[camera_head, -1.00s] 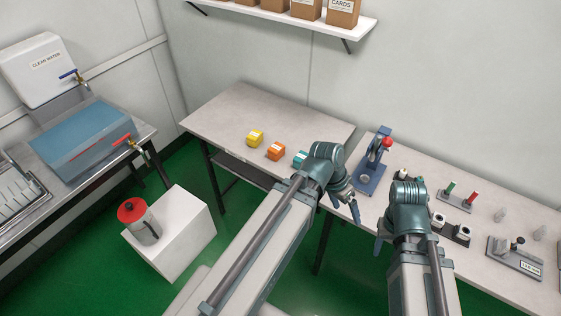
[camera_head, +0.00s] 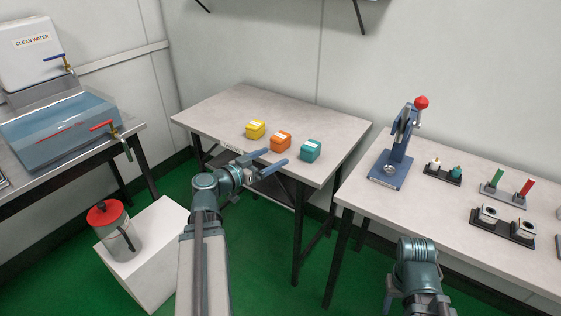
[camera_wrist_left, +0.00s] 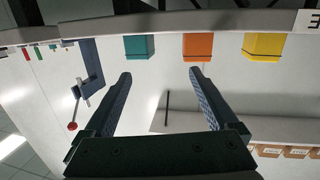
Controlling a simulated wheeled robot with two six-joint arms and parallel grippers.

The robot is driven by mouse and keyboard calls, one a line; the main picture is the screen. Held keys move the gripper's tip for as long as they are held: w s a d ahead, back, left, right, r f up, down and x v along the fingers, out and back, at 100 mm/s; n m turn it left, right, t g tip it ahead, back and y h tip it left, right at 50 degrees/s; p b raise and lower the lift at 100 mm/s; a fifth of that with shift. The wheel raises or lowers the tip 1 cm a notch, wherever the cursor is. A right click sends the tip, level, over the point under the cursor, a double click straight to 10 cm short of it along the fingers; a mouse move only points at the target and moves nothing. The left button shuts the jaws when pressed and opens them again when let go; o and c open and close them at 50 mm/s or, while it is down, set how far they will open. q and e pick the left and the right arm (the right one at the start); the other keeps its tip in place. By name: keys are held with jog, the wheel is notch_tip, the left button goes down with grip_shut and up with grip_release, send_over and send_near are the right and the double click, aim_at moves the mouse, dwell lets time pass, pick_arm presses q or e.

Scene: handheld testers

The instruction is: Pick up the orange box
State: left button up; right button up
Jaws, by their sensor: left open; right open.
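The orange box (camera_head: 281,142) sits on the left grey table (camera_head: 225,108), between a yellow box (camera_head: 255,130) and a teal box (camera_head: 310,151). In the left wrist view, which looks upside down, the orange box (camera_wrist_left: 198,46) is near the top, beyond the fingers. My left gripper (camera_head: 277,157) is open and empty, at the table's front edge, short of the orange box. Its two spread fingers (camera_wrist_left: 160,73) show in the left wrist view. My right gripper (camera_head: 389,298) is low at the front right, mostly hidden by its own wrist; one finger shows.
The right table (camera_head: 350,190) bears a blue press (camera_head: 395,150) with a red knob and several small holders. A white block (camera_head: 150,265) with a red-lidded jug (camera_head: 115,230) stands at lower left. A sink with a water tank (camera_head: 60,125) is at far left.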

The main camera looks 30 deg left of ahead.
pick_arm(q)
jog(key=s+a+f+t+y+b, duration=0.1)
jog(key=a+y, duration=0.1)
jog(key=a, duration=0.2)
send_near(286, 133)
jog(key=w, duration=0.1)
jog(key=w+f, duration=0.1)
jog(key=shift+w+d+n, duration=0.15)
jog(key=shift+w+n, duration=0.15)
jog(key=shift+n, duration=0.1)
pick_arm(e)
notch_tip(286, 133, down, 3)
jog(key=shift+r, duration=0.15)
pick_arm(q)
jog(key=shift+w, duration=0.15)
jog(key=w, duration=0.5)
jog(key=shift+d, duration=0.15)
jog(key=shift+c, duration=0.3)
jog(key=c, duration=1.4)
